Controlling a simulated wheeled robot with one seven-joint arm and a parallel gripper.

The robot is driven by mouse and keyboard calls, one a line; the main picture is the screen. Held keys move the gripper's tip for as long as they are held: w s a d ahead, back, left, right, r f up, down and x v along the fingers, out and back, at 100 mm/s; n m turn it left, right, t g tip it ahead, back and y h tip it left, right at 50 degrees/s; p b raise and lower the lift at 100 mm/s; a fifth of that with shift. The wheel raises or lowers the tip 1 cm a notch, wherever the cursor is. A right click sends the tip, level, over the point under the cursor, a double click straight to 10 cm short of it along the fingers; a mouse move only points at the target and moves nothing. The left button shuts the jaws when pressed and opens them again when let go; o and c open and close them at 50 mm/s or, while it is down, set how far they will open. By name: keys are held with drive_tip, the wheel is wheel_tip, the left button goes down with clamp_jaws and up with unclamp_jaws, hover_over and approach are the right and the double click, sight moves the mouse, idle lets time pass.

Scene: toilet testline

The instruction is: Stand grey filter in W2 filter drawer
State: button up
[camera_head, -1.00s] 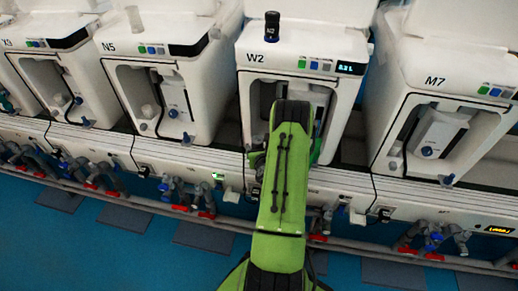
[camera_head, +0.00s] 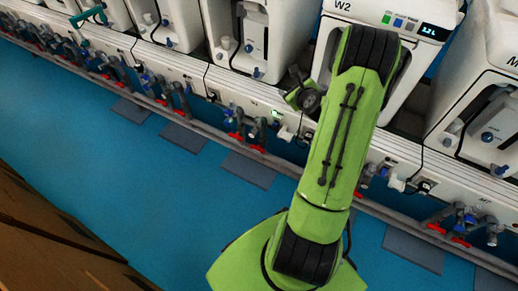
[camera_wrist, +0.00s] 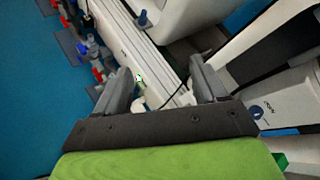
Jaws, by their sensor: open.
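The W2 machine (camera_head: 420,58) is a white unit at the upper right of the head view, with coloured buttons and a lit display. My green arm covers most of its front opening, so its filter drawer cannot be made out. I cannot identify the grey filter in either view. My gripper (camera_wrist: 161,86) is open, with its two grey fingers wide apart and nothing between them. It hangs above the white bench front and a thin black cable. In the wrist view a white machine part with a blue knob (camera_wrist: 257,113) lies to the right of the fingers.
More white machines (camera_head: 247,35) stand in a row left of W2, and another (camera_head: 490,120) stands at the right. Red and blue valves (camera_head: 248,130) line the bench front. The blue floor (camera_head: 130,190) is open. Brown boxes (camera_head: 50,245) fill the lower left.

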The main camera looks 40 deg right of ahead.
drive_tip(key=a+r+n+g+y, duration=0.1)
drive_tip(key=a+r+n+y, duration=0.1)
drive_tip(key=a+r+n, duration=0.55)
drive_tip(key=a+r+n+g+y, duration=0.1)
drive_tip(key=a+r+n+y, duration=0.3)
drive_tip(key=a+n, duration=0.7)
drive_tip(key=s+a+r+n+g, duration=0.1)
drive_tip(key=s+a+n, duration=0.3)
drive_tip(key=s, duration=0.4)
drive_tip(key=s+a+r+n+g, duration=0.1)
drive_tip(key=s+a+r+n, duration=0.2)
drive_tip(key=s+n, duration=0.3)
drive_tip(key=s+a+r+n+g+h, duration=0.1)
drive_tip(key=s+a+n, duration=0.4)
drive_tip(key=s, duration=0.5)
drive_tip(key=shift+a+r+g, duration=0.45)
drive_tip(key=shift+a+g, duration=0.05)
drive_tip(key=shift+a, duration=0.1)
drive_tip(key=shift+n, duration=0.25)
